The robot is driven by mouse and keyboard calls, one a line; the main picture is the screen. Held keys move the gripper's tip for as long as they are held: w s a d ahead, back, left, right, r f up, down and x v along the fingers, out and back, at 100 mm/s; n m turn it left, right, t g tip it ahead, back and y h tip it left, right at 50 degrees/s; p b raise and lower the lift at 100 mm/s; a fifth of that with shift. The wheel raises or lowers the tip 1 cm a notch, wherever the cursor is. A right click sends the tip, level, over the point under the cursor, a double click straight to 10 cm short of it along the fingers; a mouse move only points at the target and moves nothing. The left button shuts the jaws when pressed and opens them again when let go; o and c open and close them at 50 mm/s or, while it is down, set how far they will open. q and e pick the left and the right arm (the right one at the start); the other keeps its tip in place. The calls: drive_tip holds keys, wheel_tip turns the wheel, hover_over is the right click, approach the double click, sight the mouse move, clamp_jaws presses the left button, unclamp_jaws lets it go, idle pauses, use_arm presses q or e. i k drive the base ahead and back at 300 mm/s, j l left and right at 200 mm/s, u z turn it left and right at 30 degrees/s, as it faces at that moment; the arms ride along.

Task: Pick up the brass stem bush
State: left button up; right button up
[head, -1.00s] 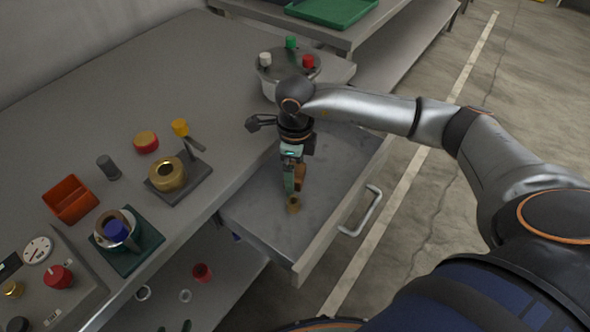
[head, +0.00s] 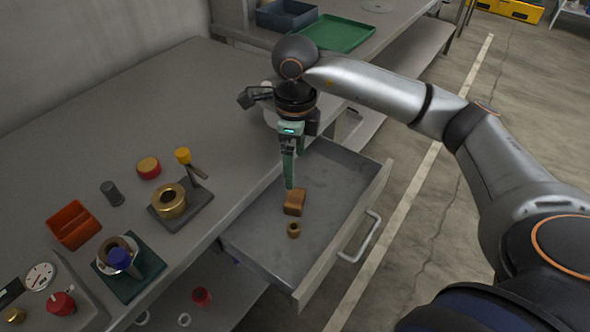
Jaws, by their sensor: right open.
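A small brass bush (head: 293,230) with a dark hole stands on the floor of the open drawer (head: 258,234); I take it to be the stem bush. A brown block (head: 294,202) lies just behind it. My right gripper (head: 289,186) points down above the drawer, its fingers ending over the far side of the block, apart from the bush. It is open, with nothing visible in it. My left gripper is out of view.
A larger brass ring (head: 171,202) sits on a grey plate on the bench.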

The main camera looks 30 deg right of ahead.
sight(293, 227)
drive_tip(key=z, duration=0.95)
